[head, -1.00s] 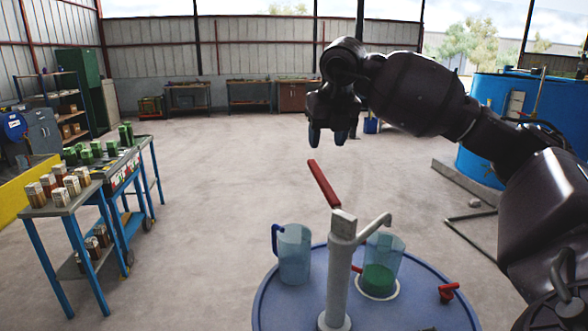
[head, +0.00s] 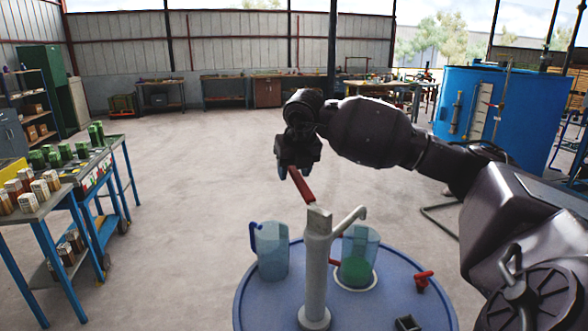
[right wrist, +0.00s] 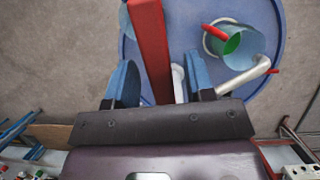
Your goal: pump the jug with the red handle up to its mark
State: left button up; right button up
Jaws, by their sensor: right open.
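The jug with the red handle (head: 357,262) stands under the pump spout on a pale round pad, with green liquid in its lower part. Its red handle (right wrist: 218,33) shows in the right wrist view. I cannot make out its mark. The grey hand pump (head: 317,270) stands beside it, with its red lever (head: 301,187) raised. My right gripper (head: 289,172) is at the lever's upper end. In the right wrist view, its blue fingers (right wrist: 162,66) are open, one on each side of the red lever (right wrist: 150,40). My left gripper is out of view.
A jug with a blue handle (head: 272,252) stands left of the pump on the round blue table (head: 262,310). A small red-handled fitting (head: 424,277) sits at the table's right. A blue bench (head: 50,205) with boxes stands left, with clear floor between.

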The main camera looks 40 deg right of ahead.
aim_at(297, 173)
grip_shut()
dwell(0.3)
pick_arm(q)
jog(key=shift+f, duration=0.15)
pick_arm(e)
jog(key=shift+r+b, duration=0.1)
jog(key=shift+b, duration=0.25)
jog(key=r+t+b, duration=0.1)
jog(key=b, duration=0.1)
jog(key=s+r+t+h+b, duration=0.1)
jog(key=shift+s+a+r+t, duration=0.1)
jog(key=shift+a+r+t, duration=0.15)
jog(key=shift+r+t, duration=0.05)
jog(key=shift+s+a+r+b, duration=0.1)
jog(key=shift+s+r+b, duration=0.15)
jog(key=shift+r, duration=0.2)
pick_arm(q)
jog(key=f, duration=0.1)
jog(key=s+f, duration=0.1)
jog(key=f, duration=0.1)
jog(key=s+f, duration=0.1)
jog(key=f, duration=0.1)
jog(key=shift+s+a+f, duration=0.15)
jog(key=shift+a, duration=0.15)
pick_arm(e)
jog(key=shift+r, duration=0.15)
